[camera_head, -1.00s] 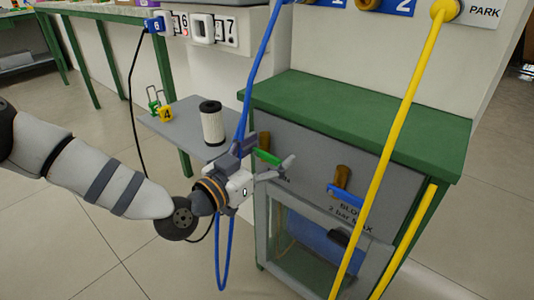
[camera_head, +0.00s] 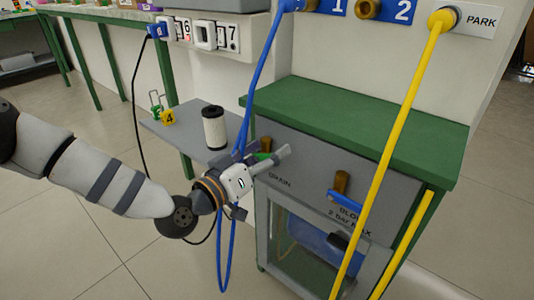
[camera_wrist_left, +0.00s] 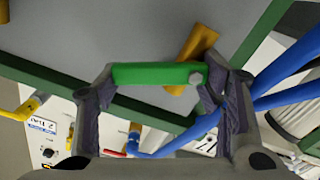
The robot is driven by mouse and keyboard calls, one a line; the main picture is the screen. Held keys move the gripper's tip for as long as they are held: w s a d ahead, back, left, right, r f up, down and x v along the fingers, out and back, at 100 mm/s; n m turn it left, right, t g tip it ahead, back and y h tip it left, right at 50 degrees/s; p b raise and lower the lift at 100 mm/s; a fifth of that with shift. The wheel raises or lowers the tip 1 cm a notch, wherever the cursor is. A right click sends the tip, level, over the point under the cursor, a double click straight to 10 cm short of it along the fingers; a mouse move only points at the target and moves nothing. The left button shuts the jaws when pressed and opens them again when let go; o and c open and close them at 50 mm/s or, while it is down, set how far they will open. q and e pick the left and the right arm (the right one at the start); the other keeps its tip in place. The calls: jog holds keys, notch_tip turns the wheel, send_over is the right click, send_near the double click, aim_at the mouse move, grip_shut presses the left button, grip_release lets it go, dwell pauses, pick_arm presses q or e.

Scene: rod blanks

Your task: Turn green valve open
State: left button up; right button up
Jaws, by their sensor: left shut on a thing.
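The green valve handle (camera_head: 263,156) is on the grey front panel of the green-topped cabinet, beside a brass valve body (camera_head: 265,144) above the "DRAIN" label. My left gripper (camera_head: 262,160) is at this valve, and its fingers hide much of the handle. In the left wrist view the green handle (camera_wrist_left: 150,73) spans between the two fingertips, with the brass body (camera_wrist_left: 197,45) behind its right end. The left gripper is shut on the handle. My right gripper is in neither view.
A blue-handled valve (camera_head: 345,198) is further right on the panel. A blue hose (camera_head: 259,75) hangs close behind my left gripper. A yellow hose (camera_head: 397,130) crosses the cabinet front. A white filter cartridge (camera_head: 214,128) stands on the grey side shelf (camera_head: 180,135).

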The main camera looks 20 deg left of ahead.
pick_arm(q)
jog(key=n, duration=0.2)
jog(key=shift+w+a+r+n, duration=0.1)
jog(key=shift+a+r+n, duration=0.15)
jog(key=shift+n, duration=0.15)
jog(key=n, duration=0.3)
jog(key=shift+w+a+r+n, duration=0.1)
jog(key=shift+w+a+n, duration=0.05)
jog(key=shift+a+n, duration=0.2)
jog(key=n, duration=0.1)
jog(key=n+b, duration=0.1)
jog(key=n, duration=0.1)
jog(key=shift+w+a, duration=0.1)
jog(key=shift+a, duration=0.3)
jog(key=shift+w+a+n+b, duration=0.15)
jog(key=shift+n+b, duration=0.1)
jog(key=shift+n, duration=0.6)
jog(key=shift+a+n+b, duration=0.15)
jog(key=shift+n+b, duration=0.1)
jog(key=shift+n, duration=0.55)
jog(key=o, duration=1.2)
jog(key=v, duration=1.2)
jog(key=shift+r, duration=0.1)
